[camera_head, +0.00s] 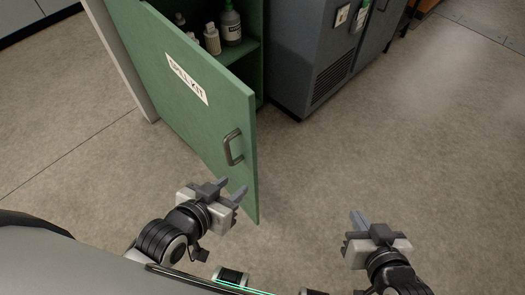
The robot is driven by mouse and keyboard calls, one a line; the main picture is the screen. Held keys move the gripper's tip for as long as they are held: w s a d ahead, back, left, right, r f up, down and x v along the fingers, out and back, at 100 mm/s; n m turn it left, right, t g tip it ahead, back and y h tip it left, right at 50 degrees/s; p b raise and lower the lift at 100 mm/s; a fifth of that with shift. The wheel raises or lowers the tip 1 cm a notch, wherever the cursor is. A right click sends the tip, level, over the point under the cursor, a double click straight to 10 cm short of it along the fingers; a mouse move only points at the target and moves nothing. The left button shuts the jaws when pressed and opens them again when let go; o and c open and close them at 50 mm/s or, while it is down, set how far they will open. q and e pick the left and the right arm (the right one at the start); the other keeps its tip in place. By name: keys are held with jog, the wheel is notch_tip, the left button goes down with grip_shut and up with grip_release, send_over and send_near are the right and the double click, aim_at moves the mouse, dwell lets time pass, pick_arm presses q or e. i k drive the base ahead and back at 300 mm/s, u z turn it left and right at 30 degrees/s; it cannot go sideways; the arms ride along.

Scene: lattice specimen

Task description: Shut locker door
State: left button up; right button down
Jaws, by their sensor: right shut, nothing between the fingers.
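The green locker door (190,100) stands open, swung out toward me, with a "SPILL KIT" label (187,79) and a dark metal handle (233,148) near its free edge. My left gripper (236,184) is just below the handle in the picture, in front of the door's lower corner. Its two fingers are apart with nothing between them. I cannot tell whether it touches the door. My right gripper (359,217) is to the right of the door, over bare floor, with its fingers together and empty.
Inside the green locker (251,22), bottles (231,25) stand on a shelf. A grey cabinet (308,50) with a vent stands right beside the locker. The floor (400,130) to the right of the door is clear.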

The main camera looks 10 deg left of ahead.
aim_at(218, 109)
jog(key=k, duration=0.9)
jog(key=u, duration=1.35)
jog(key=i, duration=0.5)
jog(key=z, duration=0.15)
